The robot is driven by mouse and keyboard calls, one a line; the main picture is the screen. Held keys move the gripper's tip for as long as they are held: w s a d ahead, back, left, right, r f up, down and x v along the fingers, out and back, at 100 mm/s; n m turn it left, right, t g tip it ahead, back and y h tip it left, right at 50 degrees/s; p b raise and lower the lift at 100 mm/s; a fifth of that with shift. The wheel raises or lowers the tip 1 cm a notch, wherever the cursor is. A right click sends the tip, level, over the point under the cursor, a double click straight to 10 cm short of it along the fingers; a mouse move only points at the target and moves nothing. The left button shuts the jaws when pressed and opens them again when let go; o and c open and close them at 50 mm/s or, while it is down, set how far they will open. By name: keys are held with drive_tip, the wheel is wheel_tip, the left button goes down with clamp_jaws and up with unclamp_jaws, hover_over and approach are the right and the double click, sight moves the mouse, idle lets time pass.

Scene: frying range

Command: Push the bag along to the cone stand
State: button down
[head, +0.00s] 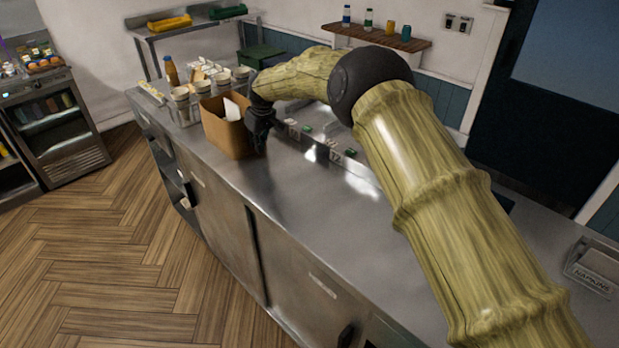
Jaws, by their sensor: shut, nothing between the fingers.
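The bag (226,135) is a brown, open-topped paper bag standing upright on the steel counter, with something white showing in its top. The cone stand (184,107) is behind and left of the bag, with several pale cups or cones in it; the bag hides part of it. My gripper (261,146) is shut and points down at the bag's right side, close to the counter. It looks to be touching the bag or very near it; I cannot tell which. My arm hides part of the counter behind.
A sauce bottle (171,70) stands at the counter's far end. A dark green box (260,56) is near the wall. A napkin holder (592,268) is at the right. The counter's front edge runs close to the bag. The counter (290,200) is clear in front of my arm.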

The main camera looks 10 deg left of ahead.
drive_tip(key=shift+w+a+f+b, duration=0.1)
drive_tip(key=shift+w+a+b, duration=0.55)
drive_tip(key=shift+a+b, duration=0.5)
drive_tip(key=shift+w+b, duration=0.15)
drive_tip(key=shift+b, duration=0.15)
drive_tip(key=shift+w, duration=0.15)
drive_tip(key=shift+a, duration=0.15)
drive_tip(key=shift+s+d+r, duration=0.2)
drive_tip(key=shift+s+d, duration=0.4)
drive_tip(key=shift+d, duration=0.35)
drive_tip(key=shift+s+d+f+p, duration=0.1)
drive_tip(key=shift+s+d+p, duration=0.25)
drive_tip(key=shift+s+d, duration=0.45)
drive_tip(key=shift+s+d+p, duration=0.35)
drive_tip(key=shift+s+d, duration=0.15)
drive_tip(key=shift+d, duration=0.45)
wheel_tip(320, 180, up, 12)
drive_tip(key=p, duration=0.6)
